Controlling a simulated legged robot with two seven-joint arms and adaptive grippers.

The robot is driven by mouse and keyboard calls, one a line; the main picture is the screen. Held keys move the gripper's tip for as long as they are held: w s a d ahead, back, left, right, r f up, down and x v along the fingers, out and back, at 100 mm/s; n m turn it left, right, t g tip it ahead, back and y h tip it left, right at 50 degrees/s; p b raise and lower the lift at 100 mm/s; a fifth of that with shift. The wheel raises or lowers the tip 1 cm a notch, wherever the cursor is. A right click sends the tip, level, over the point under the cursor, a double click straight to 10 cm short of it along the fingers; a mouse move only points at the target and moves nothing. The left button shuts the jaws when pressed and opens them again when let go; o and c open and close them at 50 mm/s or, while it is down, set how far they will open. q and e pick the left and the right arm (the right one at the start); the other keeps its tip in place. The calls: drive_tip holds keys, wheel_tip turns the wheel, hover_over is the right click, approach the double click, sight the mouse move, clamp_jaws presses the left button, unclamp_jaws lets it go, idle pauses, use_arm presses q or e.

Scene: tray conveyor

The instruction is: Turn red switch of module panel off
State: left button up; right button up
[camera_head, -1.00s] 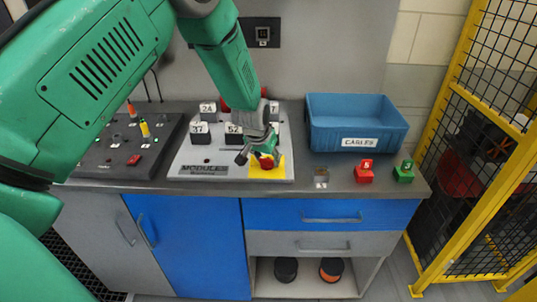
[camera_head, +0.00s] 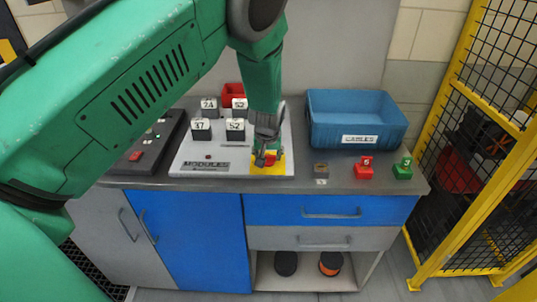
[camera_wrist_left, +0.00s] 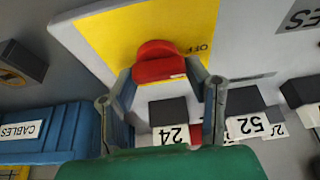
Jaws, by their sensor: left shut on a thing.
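The module panel (camera_head: 185,167) is a light grey board on the counter, with a yellow patch (camera_head: 257,170) at its front right corner. The red switch (camera_head: 270,157) sits on that patch, partly hidden by my left gripper (camera_head: 266,155) in the head view. In the left wrist view the red switch (camera_wrist_left: 160,62) lies between the two fingers of my left gripper (camera_wrist_left: 165,88), which is shut on it. The word OFF shows on the yellow patch (camera_wrist_left: 130,32) beside the switch. My right gripper is not in view.
Numbered dark modules (camera_head: 235,130) stand on the panel behind the gripper. A blue CABLES bin (camera_head: 357,115) is to the right. Small grey (camera_head: 321,172), red (camera_head: 364,168) and green (camera_head: 403,169) blocks stand along the counter's front edge. A yellow mesh fence is at the far right.

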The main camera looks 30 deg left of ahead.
use_arm(q)
drive_tip(key=shift+s+d+f, duration=0.15)
drive_tip(key=shift+s+f, duration=0.25)
drive_tip(key=o, duration=1.2)
drive_tip(key=shift+c, duration=0.2)
drive_tip(key=shift+w+r, duration=0.15)
drive_tip(key=shift+r, duration=0.05)
drive_tip(key=shift+r, duration=0.2)
drive_tip(key=v, duration=1.1)
drive_tip(key=shift+r, duration=0.25)
drive_tip(key=shift+d, duration=0.15)
